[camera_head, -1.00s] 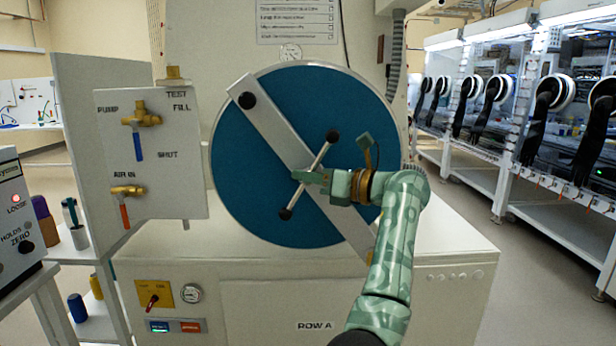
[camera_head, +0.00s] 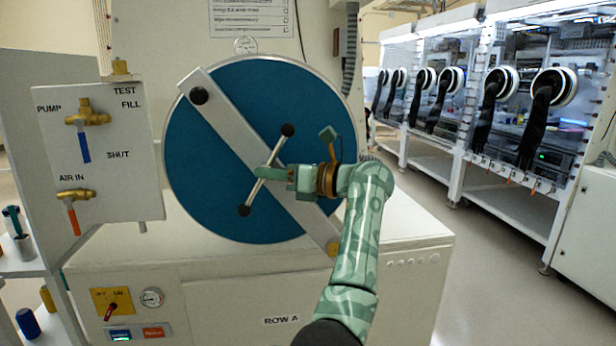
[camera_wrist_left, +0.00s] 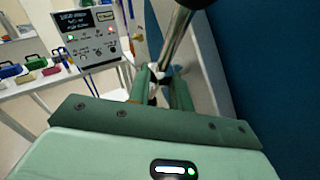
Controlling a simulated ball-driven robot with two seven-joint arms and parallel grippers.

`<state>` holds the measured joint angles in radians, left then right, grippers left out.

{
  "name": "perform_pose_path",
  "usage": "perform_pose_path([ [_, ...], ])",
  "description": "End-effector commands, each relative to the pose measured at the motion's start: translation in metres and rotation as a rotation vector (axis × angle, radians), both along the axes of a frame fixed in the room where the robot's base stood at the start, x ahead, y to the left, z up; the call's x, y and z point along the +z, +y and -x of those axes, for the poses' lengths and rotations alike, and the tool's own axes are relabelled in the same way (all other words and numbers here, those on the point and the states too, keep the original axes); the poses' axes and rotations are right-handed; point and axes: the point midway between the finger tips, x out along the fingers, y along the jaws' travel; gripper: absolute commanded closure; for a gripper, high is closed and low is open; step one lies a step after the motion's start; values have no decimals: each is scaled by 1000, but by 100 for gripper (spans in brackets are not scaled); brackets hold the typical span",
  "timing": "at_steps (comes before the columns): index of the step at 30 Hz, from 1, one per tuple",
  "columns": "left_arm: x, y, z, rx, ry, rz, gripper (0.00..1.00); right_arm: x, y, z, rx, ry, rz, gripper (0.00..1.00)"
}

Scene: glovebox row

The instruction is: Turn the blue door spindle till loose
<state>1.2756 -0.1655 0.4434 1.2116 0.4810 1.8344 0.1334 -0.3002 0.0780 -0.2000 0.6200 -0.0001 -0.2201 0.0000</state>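The blue round door (camera_head: 205,150) stands closed in the head view, with a grey diagonal bar (camera_head: 228,125) across it. The spindle (camera_head: 278,146) is a thin metal cross-handle with black knobs at both ends, set on the middle of the bar. It leans from upper right to lower left. My left gripper (camera_head: 268,173) comes from the right and is at the spindle's middle. In the left wrist view its two green fingers (camera_wrist_left: 162,90) stand either side of the spindle rod (camera_wrist_left: 176,42), seemingly shut on it; the exact contact is partly hidden. My right gripper is out of view.
Left of the door a white valve panel (camera_head: 100,190) carries brass valves with a blue (camera_head: 84,148) and a red handle (camera_head: 73,221). A white ledge (camera_head: 375,235) lies below the door. Gloveboxes (camera_head: 480,100) stand farther right, with open floor before them.

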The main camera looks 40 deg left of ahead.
Motion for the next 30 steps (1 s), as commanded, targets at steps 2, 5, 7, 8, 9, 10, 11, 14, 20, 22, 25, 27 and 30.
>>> perform_pose_path([
  [2,2,-18,-7,-5,-1,1,79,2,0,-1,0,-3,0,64],
  [5,3,-44,-16,-6,0,1,79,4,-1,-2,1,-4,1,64],
  [7,3,-63,-23,-7,0,1,79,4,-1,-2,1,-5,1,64],
  [8,2,-71,-26,-7,0,2,79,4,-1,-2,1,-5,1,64],
  [9,2,-81,-30,-7,1,2,79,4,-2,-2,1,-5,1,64],
  [10,2,-88,-32,-6,0,2,79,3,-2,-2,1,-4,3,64],
  [11,2,-95,-34,-6,0,1,79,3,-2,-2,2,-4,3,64],
  [14,1,-114,-41,-5,1,1,79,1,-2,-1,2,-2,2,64],
  [20,0,-135,-49,-3,-1,2,79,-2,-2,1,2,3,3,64],
  [22,1,-138,-49,-3,0,2,79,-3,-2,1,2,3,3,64],
  [25,1,-138,-49,-3,-1,2,79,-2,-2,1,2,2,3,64],
  [27,1,-138,-49,-2,-1,1,79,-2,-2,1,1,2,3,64],
  [30,2,-138,-49,-2,-1,1,79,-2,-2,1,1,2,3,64],
])
